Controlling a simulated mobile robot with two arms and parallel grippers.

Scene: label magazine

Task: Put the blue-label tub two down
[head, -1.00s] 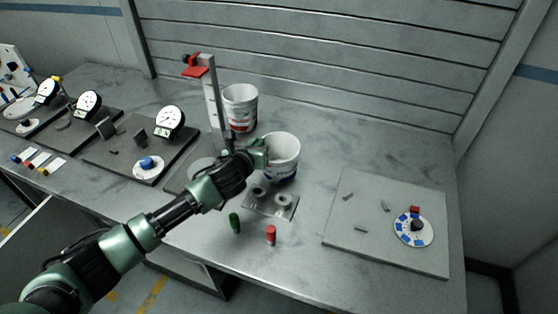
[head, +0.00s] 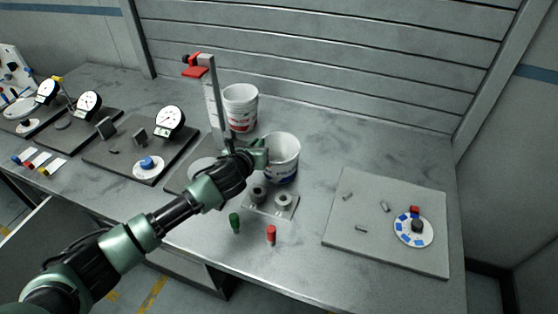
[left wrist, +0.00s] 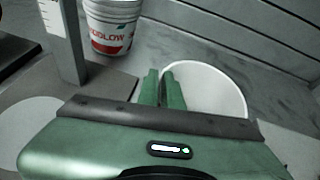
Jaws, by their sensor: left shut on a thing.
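The blue-label tub (head: 283,158) is a white, open-topped bucket with a blue band low on its side, in the middle of the bench. It looks upright, and its wide open mouth also shows in the left wrist view (left wrist: 215,90). My left gripper (head: 262,152) is at the left side of its rim, shut on the tub wall; the two green fingers (left wrist: 165,88) show at the rim. I cannot tell whether its base touches the bench. A white tub with red lettering (head: 240,110) stands behind to the left, with ridges or stacked rims near its top.
An upright grey post (head: 214,95) with a red arm stands left of the tub. A plate with grey fittings (head: 285,205), a green peg (head: 234,222) and a red peg (head: 271,235) are in front. A grey board (head: 350,225) lies right. The back right bench is clear.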

